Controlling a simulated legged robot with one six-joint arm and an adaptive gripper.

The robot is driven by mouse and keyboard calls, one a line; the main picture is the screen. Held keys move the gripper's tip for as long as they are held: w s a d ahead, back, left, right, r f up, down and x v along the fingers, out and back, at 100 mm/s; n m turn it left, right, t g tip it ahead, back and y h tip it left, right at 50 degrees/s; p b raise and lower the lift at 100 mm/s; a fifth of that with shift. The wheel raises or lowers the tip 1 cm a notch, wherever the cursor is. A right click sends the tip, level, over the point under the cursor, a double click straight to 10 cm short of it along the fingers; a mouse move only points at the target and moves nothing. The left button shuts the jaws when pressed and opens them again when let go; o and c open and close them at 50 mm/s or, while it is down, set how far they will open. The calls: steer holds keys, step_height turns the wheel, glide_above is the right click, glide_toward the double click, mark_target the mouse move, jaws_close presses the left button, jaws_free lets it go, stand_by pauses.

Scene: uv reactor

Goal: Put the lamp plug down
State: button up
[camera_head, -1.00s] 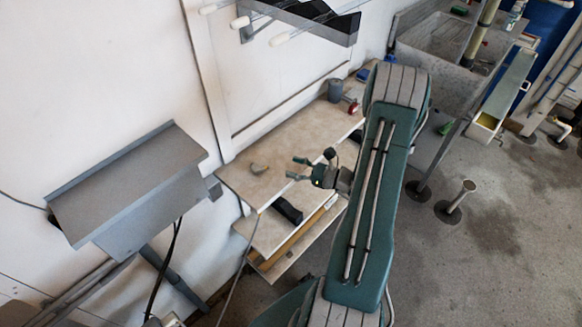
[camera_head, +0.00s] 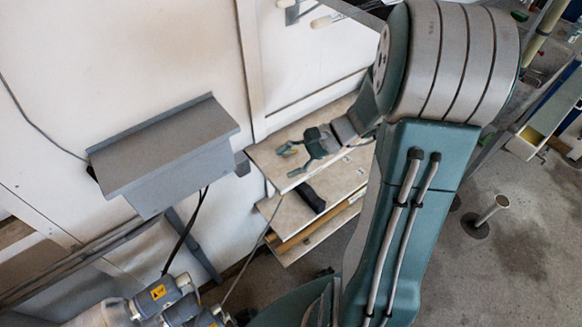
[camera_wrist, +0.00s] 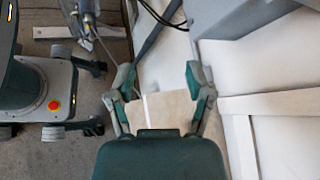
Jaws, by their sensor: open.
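My gripper (camera_head: 291,160) is open above the left end of the pale worktop (camera_head: 262,157). In the wrist view its two green fingertips (camera_wrist: 158,78) are spread wide apart, with nothing held between them. The pale worktop (camera_wrist: 172,112) shows beyond and between the fingers. I cannot clearly make out the lamp plug in either current view; it may be hidden by my gripper. A thin cable (camera_head: 247,262) hangs down past the worktop's left front corner.
A grey sloped box (camera_head: 165,155) is on the wall left of the worktop. A black object (camera_head: 312,199) lies on the shelf below. A grey floor post (camera_head: 490,212) stands to the right. My arm hides the worktop's right part.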

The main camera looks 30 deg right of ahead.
steer(key=s+a+r+n+t+h, duration=0.2)
steer(key=s+a+r+n+h, duration=0.3)
steer(key=s+r+n+h, duration=0.6)
step_height(320, 180, up, 2)
steer(key=n, duration=0.4)
steer(key=shift+s+a+t, duration=0.2)
steer(key=shift+s+t, duration=0.1)
steer(key=shift+t, duration=0.1)
steer(key=shift+r, duration=0.1)
